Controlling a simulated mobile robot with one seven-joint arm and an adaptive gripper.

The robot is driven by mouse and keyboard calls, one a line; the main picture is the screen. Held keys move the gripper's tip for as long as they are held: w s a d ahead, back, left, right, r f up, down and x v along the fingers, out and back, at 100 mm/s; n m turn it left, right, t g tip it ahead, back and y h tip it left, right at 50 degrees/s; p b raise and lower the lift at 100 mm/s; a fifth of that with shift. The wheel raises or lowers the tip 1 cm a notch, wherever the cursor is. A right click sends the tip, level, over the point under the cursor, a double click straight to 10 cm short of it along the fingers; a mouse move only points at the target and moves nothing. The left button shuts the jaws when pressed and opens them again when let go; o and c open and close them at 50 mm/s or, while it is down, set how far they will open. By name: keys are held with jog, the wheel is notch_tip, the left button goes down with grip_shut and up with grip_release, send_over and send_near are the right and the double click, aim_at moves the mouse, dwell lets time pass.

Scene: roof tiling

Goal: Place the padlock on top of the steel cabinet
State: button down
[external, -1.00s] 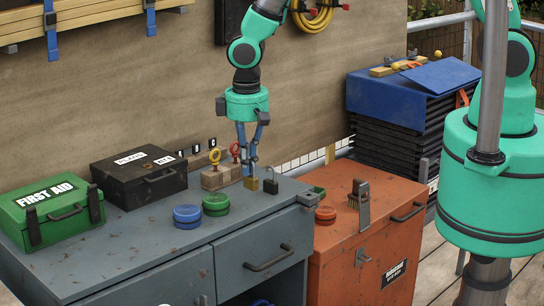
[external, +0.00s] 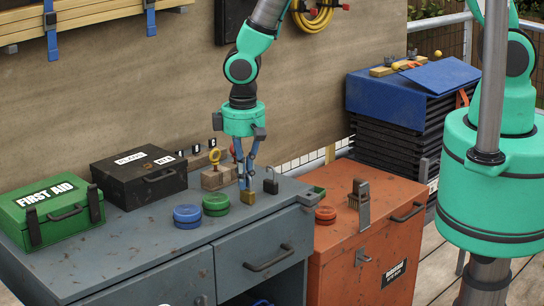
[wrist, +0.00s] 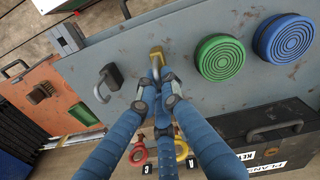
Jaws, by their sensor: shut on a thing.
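A brass padlock (external: 247,197) hangs below my gripper (external: 244,175), at the right part of the grey-blue steel cabinet's top (external: 130,240). In the wrist view the brass padlock (wrist: 156,52) shows just beyond my fingertips (wrist: 158,88), which are closed around its shackle. The body is at or just above the cabinet top; I cannot tell whether it touches. A second, dark padlock (external: 271,186) stands on the cabinet top just to the right, apart from my gripper; it also shows in the wrist view (wrist: 109,82).
A green tin (external: 216,204) and a blue tin (external: 187,216) stand left of the padlock. A black case (external: 139,180), a first aid box (external: 52,212) and a wooden block with keys (external: 215,178) are behind and left. An orange cabinet (external: 345,240) adjoins at right. The cabinet's front-left top is clear.

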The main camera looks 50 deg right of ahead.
jog(key=shift+f, duration=0.15)
jog(key=c, duration=1.9)
grip_release()
jog(key=shift+c, duration=0.2)
notch_tip(320, 180, up, 12)
jog(key=shift+s+a+r, duration=0.15)
jog(key=shift+r, duration=0.05)
